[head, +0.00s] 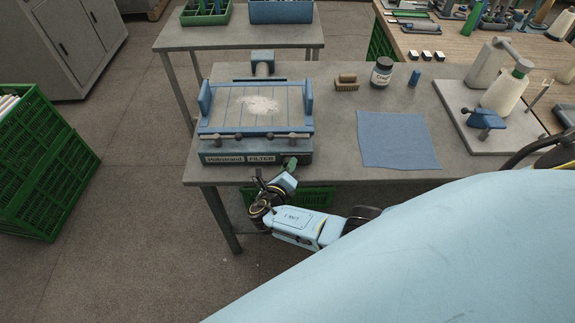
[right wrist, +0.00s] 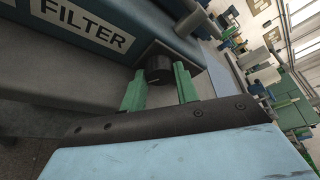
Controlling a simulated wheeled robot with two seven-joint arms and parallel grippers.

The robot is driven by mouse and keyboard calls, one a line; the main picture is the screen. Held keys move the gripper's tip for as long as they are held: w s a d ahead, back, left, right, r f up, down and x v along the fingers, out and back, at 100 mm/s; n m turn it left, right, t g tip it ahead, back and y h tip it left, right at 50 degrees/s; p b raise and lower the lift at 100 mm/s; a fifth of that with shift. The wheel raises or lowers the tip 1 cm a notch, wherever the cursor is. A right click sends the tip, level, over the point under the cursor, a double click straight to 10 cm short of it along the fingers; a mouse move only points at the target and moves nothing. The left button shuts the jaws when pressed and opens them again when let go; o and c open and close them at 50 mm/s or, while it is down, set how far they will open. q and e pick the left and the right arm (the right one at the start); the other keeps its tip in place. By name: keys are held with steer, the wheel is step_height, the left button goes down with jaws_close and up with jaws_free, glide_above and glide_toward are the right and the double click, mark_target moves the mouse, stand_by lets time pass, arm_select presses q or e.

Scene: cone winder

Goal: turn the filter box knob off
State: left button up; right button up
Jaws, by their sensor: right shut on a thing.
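The filter box (head: 257,151) is a grey-blue unit with a "FILTER" label, at the left front of the table. Its front face and label (right wrist: 90,25) fill the upper left of the right wrist view. The black knob (right wrist: 158,67) sticks out near the label's right end. My right gripper (right wrist: 158,80) has its green fingers on either side of the knob and is shut on it. In the head view the right gripper (head: 290,163) is at the box's front right corner, where it hides the knob. My left gripper is not in view.
On the grey table (head: 335,140) are a brush (head: 347,83), a dark jar (head: 381,72), a blue cloth (head: 397,140) and a board with yarn cones (head: 505,95). Green crates (head: 45,180) stand on the floor at left. The floor before the table's left end is clear.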

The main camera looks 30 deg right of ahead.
steer(key=shift+f+n+h+b, duration=0.15)
steer(key=shift+n+h+b, duration=0.7)
steer(key=shift+n, duration=0.85)
steer(key=o, duration=1)
steer(key=shift+s, duration=0.15)
steer(key=shift+c, duration=0.2)
steer(key=shift+a+f, duration=0.1)
steer(key=shift+a, duration=0.05)
